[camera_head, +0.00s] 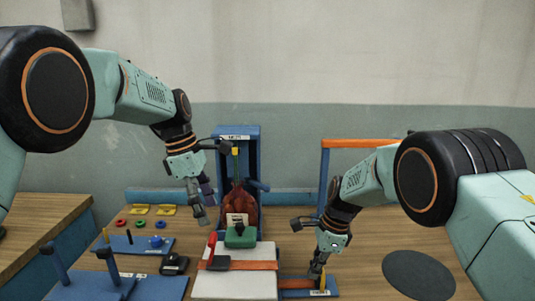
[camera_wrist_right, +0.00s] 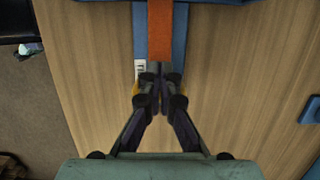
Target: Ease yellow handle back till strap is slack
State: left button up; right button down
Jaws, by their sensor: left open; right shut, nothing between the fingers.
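The yellow handle (camera_head: 323,283) stands at the right end of a small blue base, below my right gripper (camera_head: 318,268). In the right wrist view, yellow parts (camera_wrist_right: 137,101) show on both sides of my right gripper (camera_wrist_right: 160,86), whose fingers are shut together and hide the middle. The orange strap (camera_head: 252,265) crosses the white block and continues right toward the handle; in the wrist view the strap (camera_wrist_right: 160,30) runs straight to the fingertips. I cannot tell how taut it is. My left gripper (camera_head: 204,204) is open and empty, left of the red sack (camera_head: 238,204).
A blue stand holds the red sack at the back. A green block (camera_head: 240,237) and a red-handled tool (camera_head: 214,256) are on the white block (camera_head: 234,285). Colored rings (camera_head: 139,223) and a blue peg board (camera_head: 138,245) lie left. A dark round mat (camera_head: 418,274) lies right.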

pick_arm(q)
jog(key=shift+r, duration=0.1)
pick_arm(e)
jog(key=shift+s+a, duration=0.1)
jog(key=shift+a, duration=2.35)
jog(key=c, duration=2)
grip_release()
jog(key=o, duration=0.7)
pick_arm(q)
jog(key=shift+r, duration=0.1)
pick_arm(e)
jog(key=shift+r, duration=0.15)
pick_arm(q)
jog(key=p+v, duration=0.2)
jog(key=p, duration=0.1)
jog(key=d+p+v, duration=0.1)
jog(key=p+v, duration=0.2)
jog(key=shift+d+r, duration=0.15)
jog(key=shift+r, duration=0.25)
pick_arm(e)
jog(key=v, duration=0.6)
jog(key=shift+d+r, duration=0.15)
jog(key=shift+r, duration=0.2)
